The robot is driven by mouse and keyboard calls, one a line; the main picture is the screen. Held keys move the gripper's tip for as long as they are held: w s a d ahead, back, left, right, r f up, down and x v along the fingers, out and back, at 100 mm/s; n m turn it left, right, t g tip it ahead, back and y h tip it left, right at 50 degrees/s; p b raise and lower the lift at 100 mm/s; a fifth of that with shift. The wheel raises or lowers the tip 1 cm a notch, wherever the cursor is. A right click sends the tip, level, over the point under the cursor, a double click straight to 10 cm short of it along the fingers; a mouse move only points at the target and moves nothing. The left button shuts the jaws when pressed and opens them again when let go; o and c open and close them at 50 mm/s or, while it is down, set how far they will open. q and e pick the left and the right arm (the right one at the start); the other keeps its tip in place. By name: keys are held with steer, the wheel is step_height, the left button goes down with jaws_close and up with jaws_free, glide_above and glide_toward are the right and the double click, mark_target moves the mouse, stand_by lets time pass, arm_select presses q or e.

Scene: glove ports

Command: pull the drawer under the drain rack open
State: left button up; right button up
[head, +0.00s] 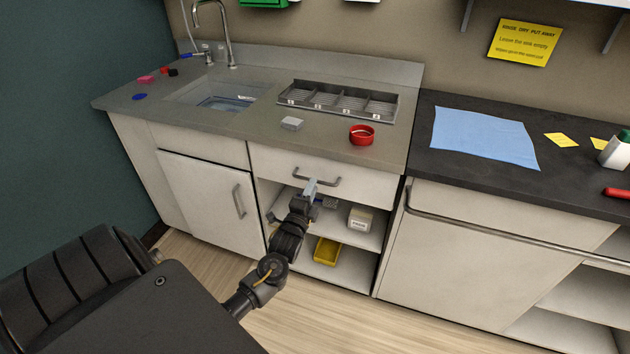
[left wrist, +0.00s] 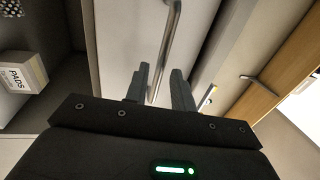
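The drawer (head: 365,185) is a white front under the counter, below the grey drain rack (head: 337,101); it looks closed. Its bar handle (head: 329,182) also shows in the left wrist view (left wrist: 169,40), running between my finger tips. My left gripper (head: 310,187) is at the left part of the handle in the head view. In the left wrist view its two fingers (left wrist: 161,75) stand apart on either side of the bar, with a gap visible on the right side. Contact with the bar cannot be told. My right gripper is in neither view.
Open shelves below the drawer hold a white box (head: 360,218) and a yellow bin (head: 327,251). A cabinet door with a handle (head: 239,201) is at the left. Floor in front is clear.

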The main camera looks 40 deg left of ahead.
arm_select(q)
steer(key=shift+x, duration=1.75)
steer(key=shift+a, duration=0.1)
jaws_close()
